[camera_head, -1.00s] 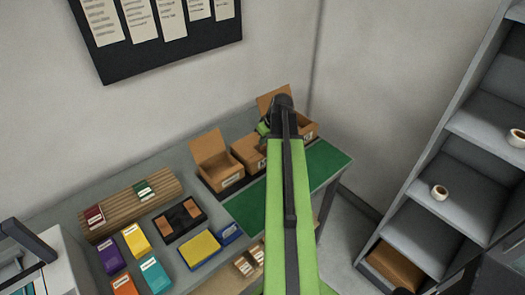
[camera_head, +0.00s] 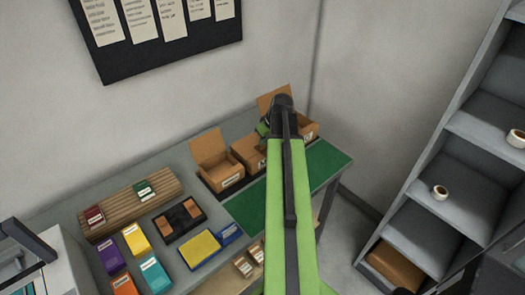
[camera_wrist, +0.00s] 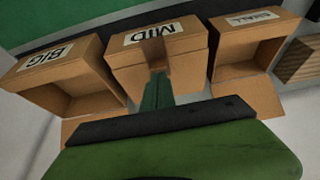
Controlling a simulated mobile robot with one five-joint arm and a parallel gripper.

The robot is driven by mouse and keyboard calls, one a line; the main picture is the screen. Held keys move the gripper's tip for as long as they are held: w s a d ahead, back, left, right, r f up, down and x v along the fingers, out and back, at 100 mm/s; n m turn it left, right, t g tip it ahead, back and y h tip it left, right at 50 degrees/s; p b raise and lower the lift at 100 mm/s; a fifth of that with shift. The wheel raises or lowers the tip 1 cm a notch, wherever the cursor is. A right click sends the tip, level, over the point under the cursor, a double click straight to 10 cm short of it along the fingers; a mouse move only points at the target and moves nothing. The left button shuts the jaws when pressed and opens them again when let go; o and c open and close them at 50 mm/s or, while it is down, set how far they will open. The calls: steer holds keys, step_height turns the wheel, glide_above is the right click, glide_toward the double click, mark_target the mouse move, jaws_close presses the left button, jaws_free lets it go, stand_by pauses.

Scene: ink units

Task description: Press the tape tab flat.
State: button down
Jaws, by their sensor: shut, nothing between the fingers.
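The MID box (camera_wrist: 185,48) is in the middle of the row in the wrist view, its label reading upside down. It also shows in the head view (camera_head: 247,150), partly behind my arm. A darker brown strip (camera_wrist: 154,60), which looks like the tape tab, lies on the box just beyond my fingertips. My gripper (camera_wrist: 157,80) is shut and empty, its dark green fingers over the box. I cannot tell whether they touch the strip, or whether it lies flat. In the head view my arm hides most of the gripper and the strip.
The open BIG box (camera_wrist: 70,80) and SMALL box (camera_wrist: 250,50) flank the MID box closely. A green mat (camera_head: 325,160) lies in front of the boxes. Coloured packets, a yellow pad (camera_head: 200,248) and a wooden rack (camera_head: 120,208) crowd the table's left. Shelves (camera_head: 440,215) stand at right.

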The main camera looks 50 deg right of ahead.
steer(key=shift+f+b, duration=0.65)
steer(key=shift+f, duration=0.1)
step_height(320, 180, up, 8)
steer(key=p, duration=0.8)
steer(key=shift+r, duration=0.2)
